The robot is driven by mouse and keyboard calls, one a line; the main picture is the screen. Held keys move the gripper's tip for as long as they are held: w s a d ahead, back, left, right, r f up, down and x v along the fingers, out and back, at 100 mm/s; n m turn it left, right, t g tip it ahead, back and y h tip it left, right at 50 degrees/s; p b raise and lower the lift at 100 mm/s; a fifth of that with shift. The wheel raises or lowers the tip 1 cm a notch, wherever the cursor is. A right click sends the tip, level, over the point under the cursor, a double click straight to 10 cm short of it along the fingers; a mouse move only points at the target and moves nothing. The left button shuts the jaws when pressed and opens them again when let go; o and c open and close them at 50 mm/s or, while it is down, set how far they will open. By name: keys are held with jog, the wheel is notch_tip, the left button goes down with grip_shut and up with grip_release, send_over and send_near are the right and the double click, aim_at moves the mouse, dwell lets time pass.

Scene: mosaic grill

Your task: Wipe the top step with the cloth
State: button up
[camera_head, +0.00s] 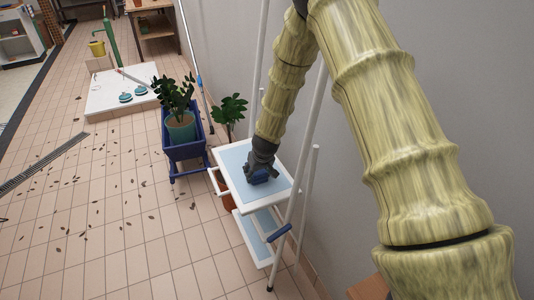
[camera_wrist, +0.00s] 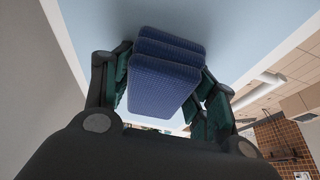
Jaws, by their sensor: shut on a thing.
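The top step (camera_head: 231,158) is a light blue panel in a white frame on a white step ladder by the wall. My gripper (camera_head: 259,170) is low over the top step, near its middle. It is shut on the cloth (camera_head: 260,177), a folded dark blue piece. In the wrist view the cloth (camera_wrist: 163,75) sits between the two dark green fingers of my gripper (camera_wrist: 160,85), with the pale blue step surface (camera_wrist: 225,25) right beyond it. The cloth looks very close to the step; I cannot tell whether it touches.
The ladder's white rails (camera_head: 308,195) rise on the right of the step, next to the grey wall. A lower step (camera_head: 257,232) is below. A blue cart (camera_head: 186,152) with a potted plant (camera_head: 179,122) stands behind. Scattered leaves lie on the tiled floor to the left.

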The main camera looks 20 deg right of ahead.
jog(key=shift+d, duration=1.6)
jog(key=shift+w+d+r+p, duration=0.1)
jog(key=shift+d+r+p, duration=0.05)
jog(key=shift+r+p, duration=0.2)
notch_tip(320, 180, up, 2)
jog(key=shift+w+p, duration=0.1)
jog(key=shift+p, duration=0.3)
jog(key=shift+r+p, duration=0.5)
jog(key=shift+r, duration=0.2)
jog(key=shift+r+p, duration=1.45)
jog(key=shift+r, duration=0.6)
